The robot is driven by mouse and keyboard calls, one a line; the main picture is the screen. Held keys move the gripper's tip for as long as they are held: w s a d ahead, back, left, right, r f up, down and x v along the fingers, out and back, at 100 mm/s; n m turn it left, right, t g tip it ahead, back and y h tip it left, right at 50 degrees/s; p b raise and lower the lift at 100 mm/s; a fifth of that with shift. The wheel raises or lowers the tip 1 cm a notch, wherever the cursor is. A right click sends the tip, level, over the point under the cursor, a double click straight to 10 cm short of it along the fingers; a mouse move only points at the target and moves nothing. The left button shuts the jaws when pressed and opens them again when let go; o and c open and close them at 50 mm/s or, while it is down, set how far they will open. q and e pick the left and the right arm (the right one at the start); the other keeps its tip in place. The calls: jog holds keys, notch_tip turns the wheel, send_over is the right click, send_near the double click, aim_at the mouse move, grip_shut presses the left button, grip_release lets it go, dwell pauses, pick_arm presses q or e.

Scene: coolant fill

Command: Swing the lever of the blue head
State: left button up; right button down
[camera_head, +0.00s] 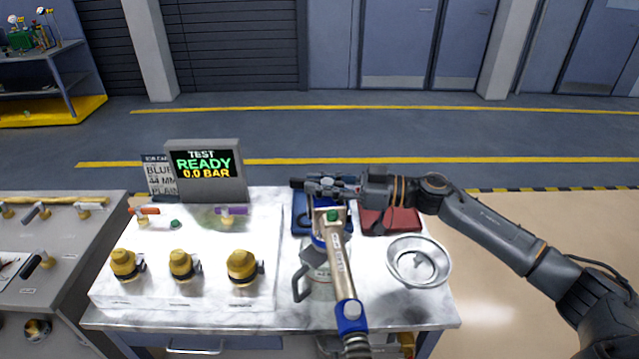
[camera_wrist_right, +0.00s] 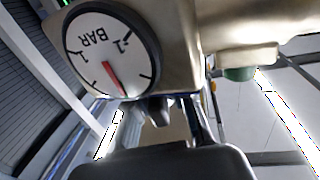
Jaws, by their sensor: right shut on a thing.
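The blue head (camera_head: 338,250) is a beige metal fill head with a blue collar and a green knob on top, and a hose leaves its near end. My right gripper (camera_head: 325,187) is shut at the far end of the head. In the right wrist view the head's BAR gauge (camera_wrist_right: 110,55) is close, beside the beige body (camera_wrist_right: 240,30). I cannot tell the lever apart from the gripped part. My left gripper is out of view.
A white panel (camera_head: 200,290) with several yellow-capped fittings is on the left, below a display (camera_head: 205,172) reading READY 0.0 BAR. A blue tray lies behind the head. A red tray (camera_head: 392,220) and a metal bowl (camera_head: 419,262) are on the right.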

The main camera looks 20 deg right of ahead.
jog(key=shift+f, duration=0.2)
jog(key=c, duration=1.2)
grip_release()
jog(key=shift+o, duration=0.3)
jog(key=shift+r, duration=0.1)
jog(key=v, duration=1.2)
